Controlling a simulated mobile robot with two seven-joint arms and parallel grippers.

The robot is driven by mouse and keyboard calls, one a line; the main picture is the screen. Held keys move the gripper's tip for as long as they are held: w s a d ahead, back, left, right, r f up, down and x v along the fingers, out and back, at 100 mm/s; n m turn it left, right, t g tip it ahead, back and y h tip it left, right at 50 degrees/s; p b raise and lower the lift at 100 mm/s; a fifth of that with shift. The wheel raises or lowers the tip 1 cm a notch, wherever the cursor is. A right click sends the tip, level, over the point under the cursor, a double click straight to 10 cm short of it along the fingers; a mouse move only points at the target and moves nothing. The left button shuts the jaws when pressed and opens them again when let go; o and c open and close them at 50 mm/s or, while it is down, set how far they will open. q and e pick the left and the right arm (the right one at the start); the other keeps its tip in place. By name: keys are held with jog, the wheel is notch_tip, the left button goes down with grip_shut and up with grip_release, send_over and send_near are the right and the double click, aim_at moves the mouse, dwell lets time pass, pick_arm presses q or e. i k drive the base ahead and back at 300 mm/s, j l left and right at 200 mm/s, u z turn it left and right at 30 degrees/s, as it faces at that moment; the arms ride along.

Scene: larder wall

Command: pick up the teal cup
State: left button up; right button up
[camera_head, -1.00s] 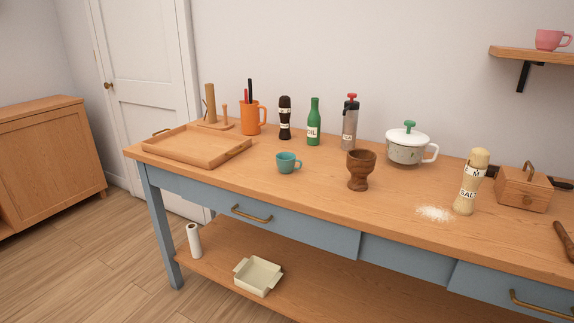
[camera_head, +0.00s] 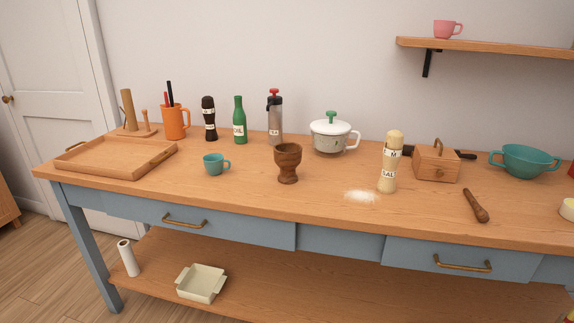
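The teal cup (camera_head: 214,165) stands upright on the wooden worktop (camera_head: 250,205), left of the middle and near the front edge. Its handle points to the right. Nothing stands directly in front of it. A dark wooden goblet (camera_head: 287,163) stands to its right, apart from it. Neither of my grippers shows in the head view.
A wooden tray (camera_head: 115,157) lies left of the cup. Behind stand an orange mug (camera_head: 174,123), a dark mill (camera_head: 209,119), a green oil bottle (camera_head: 239,121) and a grey bottle (camera_head: 275,120). A white pot (camera_head: 330,138) and a teal bowl (camera_head: 525,161) stand further right.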

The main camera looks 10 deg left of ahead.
aim_at(213, 163)
jog(key=z, duration=0.3)
jog(key=j+z, duration=0.35)
jog(key=k+j+z, duration=0.1)
jog(key=z, duration=0.2)
jog(key=j+z, duration=0.2)
jog(key=z, duration=0.15)
jog(key=k+j+z, duration=0.35)
jog(key=k+j, duration=0.2)
jog(key=j, duration=0.15)
